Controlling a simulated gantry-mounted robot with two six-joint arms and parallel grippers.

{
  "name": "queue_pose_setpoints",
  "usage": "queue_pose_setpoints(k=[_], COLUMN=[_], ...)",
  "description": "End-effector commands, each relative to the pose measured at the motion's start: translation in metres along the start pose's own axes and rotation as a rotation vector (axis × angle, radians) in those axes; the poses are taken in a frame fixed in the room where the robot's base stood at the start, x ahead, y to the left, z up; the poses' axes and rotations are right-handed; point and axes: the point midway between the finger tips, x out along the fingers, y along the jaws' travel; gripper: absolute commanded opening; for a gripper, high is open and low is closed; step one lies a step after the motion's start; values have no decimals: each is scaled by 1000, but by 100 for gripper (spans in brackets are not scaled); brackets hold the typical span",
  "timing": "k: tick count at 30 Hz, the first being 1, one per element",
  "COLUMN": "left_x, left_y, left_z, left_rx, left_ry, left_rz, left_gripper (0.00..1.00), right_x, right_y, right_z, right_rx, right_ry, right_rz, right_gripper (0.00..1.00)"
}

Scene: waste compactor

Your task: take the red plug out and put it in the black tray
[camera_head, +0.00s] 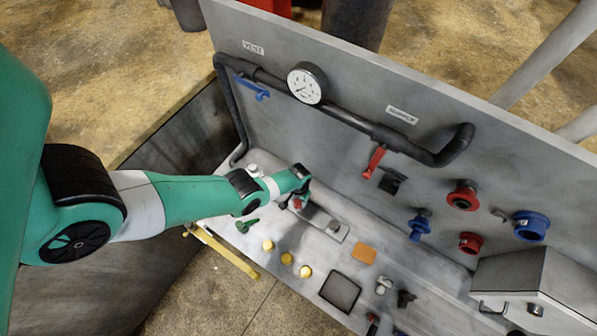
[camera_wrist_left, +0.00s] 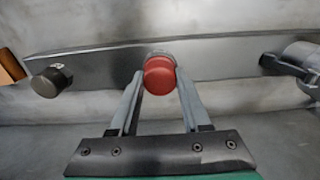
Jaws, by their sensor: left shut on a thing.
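The red plug (camera_wrist_left: 159,74) sits between the two fingers of my left gripper (camera_wrist_left: 160,85) in the left wrist view, in front of a grey metal bar. My left gripper (camera_head: 299,200) is shut on it. In the head view only a small bit of red (camera_head: 297,203) shows beside the gripper, at the bar's left part. Whether the plug is still seated in the bar cannot be told. The black tray (camera_head: 322,289) is a flat square on the bench, to the right of and below the gripper. My right gripper is not in view.
Round yellow pieces (camera_head: 286,258) and a green piece (camera_head: 247,226) lie on the bench before the bar (camera_head: 325,223). An orange square (camera_head: 363,253) lies behind the tray. The back panel carries a gauge (camera_head: 307,83), a pipe, a red lever (camera_head: 374,160) and red and blue fittings.

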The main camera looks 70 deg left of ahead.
Motion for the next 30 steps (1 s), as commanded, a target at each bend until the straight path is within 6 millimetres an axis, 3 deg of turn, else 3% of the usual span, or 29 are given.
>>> queue_pose_setpoints(k=[9, 19, 27, 30], left_x=[0, 0, 0, 0], left_y=[0, 0, 0, 0], left_z=[0, 0, 0, 0], left_rx=[-410, -466, -851, -901], left_ry=[0, 0, 0, 0], left_rz=[0, 0, 0, 0], left_gripper=[0, 0, 0, 0], right_x=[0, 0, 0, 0], right_y=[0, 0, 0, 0], right_z=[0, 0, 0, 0], right_rx=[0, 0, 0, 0], right_ry=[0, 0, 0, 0], right_rz=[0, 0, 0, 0], right_gripper=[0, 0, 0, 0])
